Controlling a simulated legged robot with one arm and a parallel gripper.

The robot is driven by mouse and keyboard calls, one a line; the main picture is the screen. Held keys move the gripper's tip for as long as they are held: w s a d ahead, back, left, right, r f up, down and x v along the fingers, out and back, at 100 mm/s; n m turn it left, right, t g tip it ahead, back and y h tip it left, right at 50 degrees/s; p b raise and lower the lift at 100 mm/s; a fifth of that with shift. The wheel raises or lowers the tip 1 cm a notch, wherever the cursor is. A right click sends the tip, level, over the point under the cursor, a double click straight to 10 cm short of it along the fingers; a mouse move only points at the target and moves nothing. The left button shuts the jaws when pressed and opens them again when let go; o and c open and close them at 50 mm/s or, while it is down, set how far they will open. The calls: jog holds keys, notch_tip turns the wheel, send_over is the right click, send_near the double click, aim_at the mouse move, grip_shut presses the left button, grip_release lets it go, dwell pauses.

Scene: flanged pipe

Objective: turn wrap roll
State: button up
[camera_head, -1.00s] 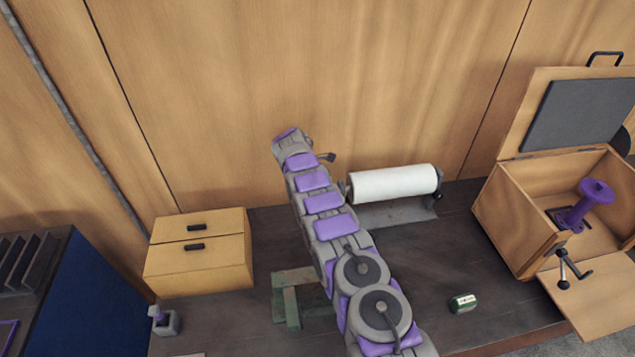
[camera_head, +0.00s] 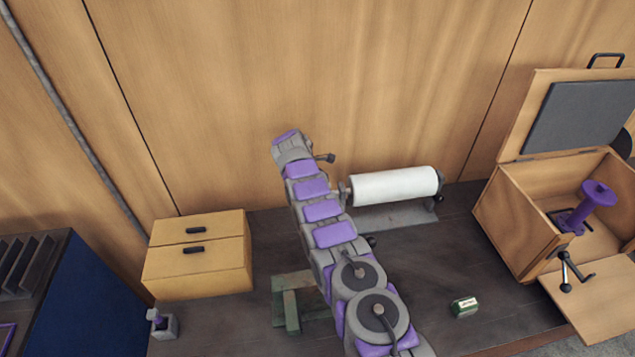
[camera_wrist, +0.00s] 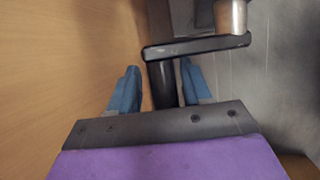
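The white wrap roll (camera_head: 394,186) lies level on its stand at the back of the dark table, right of my arm. In the wrist view a black crank arm (camera_wrist: 197,46) crosses the top, with a black handle (camera_wrist: 162,85) reaching down from its left end. The blue fingertips of my gripper (camera_wrist: 160,90) stand on either side of this handle. A narrow gap shows on the left of the handle; the right finger is very close to it, and contact is unclear. In the head view my arm hides the gripper.
A wooden drawer box (camera_head: 197,255) stands left of my arm. An open wooden case (camera_head: 510,215) with a purple spool-like part (camera_head: 588,205) stands at the right. The wooden wall is close behind the roll.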

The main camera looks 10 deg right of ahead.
jog(key=shift+s+r, duration=0.1)
jog(key=shift+v, duration=0.85)
jog(key=p+v, duration=0.1)
jog(key=v, duration=1.4)
jog(key=shift+a+r, duration=0.2)
jog(key=shift+r, duration=0.05)
jog(key=shift+w, duration=0.2)
jog(key=shift+c, duration=0.4)
